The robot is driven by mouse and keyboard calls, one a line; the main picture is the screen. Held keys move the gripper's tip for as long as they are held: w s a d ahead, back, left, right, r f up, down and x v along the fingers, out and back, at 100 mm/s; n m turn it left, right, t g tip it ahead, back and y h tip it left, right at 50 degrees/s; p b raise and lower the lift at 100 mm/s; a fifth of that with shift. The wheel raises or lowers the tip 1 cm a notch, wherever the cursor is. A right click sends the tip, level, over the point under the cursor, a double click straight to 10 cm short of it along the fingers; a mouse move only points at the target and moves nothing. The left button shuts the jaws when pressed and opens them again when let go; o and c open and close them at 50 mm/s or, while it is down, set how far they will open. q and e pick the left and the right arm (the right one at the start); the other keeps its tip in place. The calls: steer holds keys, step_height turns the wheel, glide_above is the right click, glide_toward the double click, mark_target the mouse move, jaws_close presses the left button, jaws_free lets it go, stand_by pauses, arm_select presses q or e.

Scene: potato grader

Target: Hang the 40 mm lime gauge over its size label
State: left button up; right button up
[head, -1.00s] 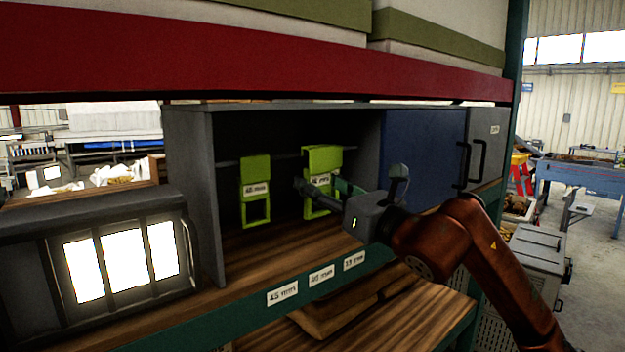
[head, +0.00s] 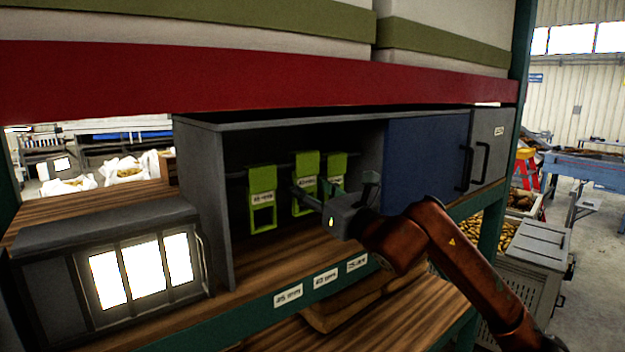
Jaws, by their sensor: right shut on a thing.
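My right gripper (head: 318,193) reaches into the open grey cabinet and is shut on the middle lime gauge (head: 306,167). This gauge is upright, its top near the dark rail; I cannot tell whether it touches the rail. Its label is partly hidden and too small to read surely. A lime gauge (head: 262,178) marked with what looks like 45 mm hangs from the rail at left. Another lime gauge (head: 336,163) is at right, partly hidden by my gripper. Size labels on the shelf edge read about 45 mm (head: 288,295), 40 mm (head: 325,278) and 35 mm (head: 357,263). My left gripper is out of view.
The cabinet's left wall (head: 207,200) and blue door panel (head: 425,160) bound the opening. A red beam (head: 250,80) crosses above. A grey box with lit panes (head: 110,260) stands at left on the wooden shelf. The cabinet floor below the gauges is clear.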

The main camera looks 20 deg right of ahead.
steer(key=shift+p+x, duration=0.8)
steer(key=shift+p, duration=0.1)
steer(key=shift+a+f+b, duration=0.15)
steer(key=shift+f+b, duration=0.2)
steer(key=shift+b, duration=0.2)
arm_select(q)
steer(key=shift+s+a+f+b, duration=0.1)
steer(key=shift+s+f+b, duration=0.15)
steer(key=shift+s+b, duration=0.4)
arm_select(e)
steer(key=shift+f, duration=0.5)
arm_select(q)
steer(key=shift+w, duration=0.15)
arm_select(e)
steer(key=o, duration=1.1)
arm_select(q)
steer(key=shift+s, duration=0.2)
arm_select(e)
steer(key=shift+o, duration=0.2)
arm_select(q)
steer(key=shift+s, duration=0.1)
